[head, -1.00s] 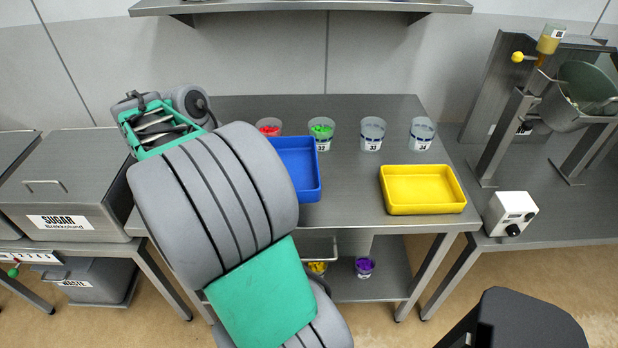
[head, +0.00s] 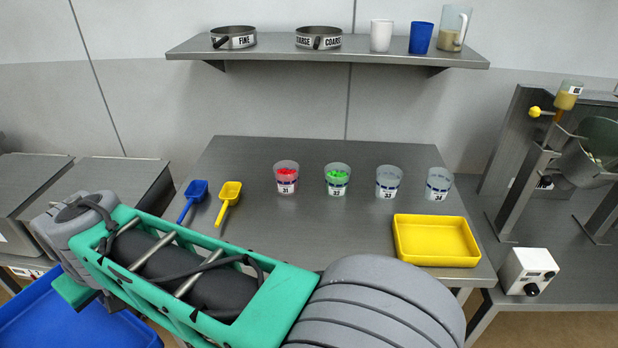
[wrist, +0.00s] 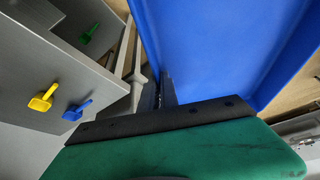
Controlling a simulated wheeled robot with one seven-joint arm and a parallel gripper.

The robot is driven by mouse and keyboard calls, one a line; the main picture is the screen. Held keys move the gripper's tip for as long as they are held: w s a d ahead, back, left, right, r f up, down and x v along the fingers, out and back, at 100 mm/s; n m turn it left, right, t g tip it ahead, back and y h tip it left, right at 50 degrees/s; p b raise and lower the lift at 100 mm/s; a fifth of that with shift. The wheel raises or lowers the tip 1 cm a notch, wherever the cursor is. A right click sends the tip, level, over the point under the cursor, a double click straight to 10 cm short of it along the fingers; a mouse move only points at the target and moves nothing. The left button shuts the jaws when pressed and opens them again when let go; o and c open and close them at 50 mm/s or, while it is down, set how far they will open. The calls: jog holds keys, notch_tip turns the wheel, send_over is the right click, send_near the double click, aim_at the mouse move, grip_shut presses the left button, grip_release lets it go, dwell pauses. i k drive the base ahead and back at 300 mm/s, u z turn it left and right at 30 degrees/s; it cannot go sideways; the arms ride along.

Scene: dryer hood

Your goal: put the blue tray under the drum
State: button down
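The blue tray (head: 85,318) is at the lower left of the head view, off the table and partly cut off by the frame and my arm. It fills the upper right of the wrist view (wrist: 225,50), large and tilted in the picture. My gripper (wrist: 166,92) is shut on the tray's near rim, with the dark finger at its edge; the fingertips are partly hidden. The drum (head: 606,138) is a grey-green tilted bowl on a metal stand at the far right, partly cut off.
The steel table (head: 290,225) bears a yellow tray (head: 436,242), several cups and two scoops, one blue (head: 194,199), one yellow (head: 229,200). A white control box (head: 528,271) stands by the drum stand. A shelf (head: 330,52) hangs above. Steel bins (head: 110,190) stand at left.

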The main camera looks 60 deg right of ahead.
aim_at(563, 251)
jog(key=u, duration=0.9)
jog(key=k, duration=3)
jog(key=z, duration=1.2)
jog(key=i, duration=0.3)
jog(key=u, duration=0.2)
